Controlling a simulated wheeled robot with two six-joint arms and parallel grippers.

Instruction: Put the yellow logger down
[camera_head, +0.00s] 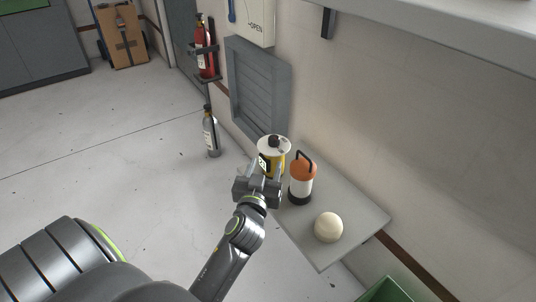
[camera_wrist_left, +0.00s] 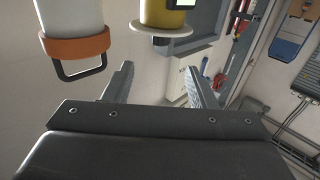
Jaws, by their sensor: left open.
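The yellow logger (camera_head: 273,146), a yellow cylinder with a white top and a dark knob, is at the far left end of a grey shelf (camera_head: 355,214). It looks upright. Its lower part is hidden behind my left gripper (camera_head: 260,178) in the head view, so its contact with the shelf does not show. In the left wrist view, which looks upside down, the logger (camera_wrist_left: 163,14) is beyond the fingers of my left gripper (camera_wrist_left: 163,82). The fingers are apart with nothing between them. My right gripper is not in view.
An orange and white lantern (camera_head: 302,181) with a dark handle stands close right of the logger. A cream ball (camera_head: 328,227) rests nearer on the shelf. A grey bottle (camera_head: 211,133) stands on the floor, and a red extinguisher (camera_head: 205,54) hangs on the wall.

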